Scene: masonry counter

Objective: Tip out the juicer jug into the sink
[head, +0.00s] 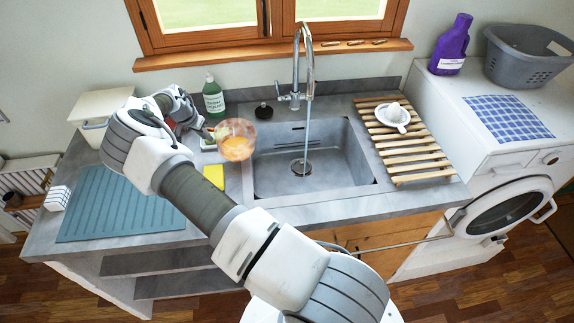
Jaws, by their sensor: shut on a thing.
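The juicer jug (239,148) is a clear, rounded vessel with orange juice or pulp showing inside. It is at the left edge of the grey sink (350,166), partly over its rim. My arm reaches in from the front, and my gripper (212,133) is shut on the jug at its left side. The fingertips are small and partly hidden by my wrist. I cannot tell how far the jug is tilted. The sink basin is empty apart from its drain, and water runs from the tap (297,70) into it.
A green bottle (213,96) and a black stopper (264,111) stand behind the jug. A yellow sponge (214,175) lies left of the sink. A white juicer top (393,114) sits on the wooden slatted rack (412,158) at right. A teal mat (115,208) covers the left counter.

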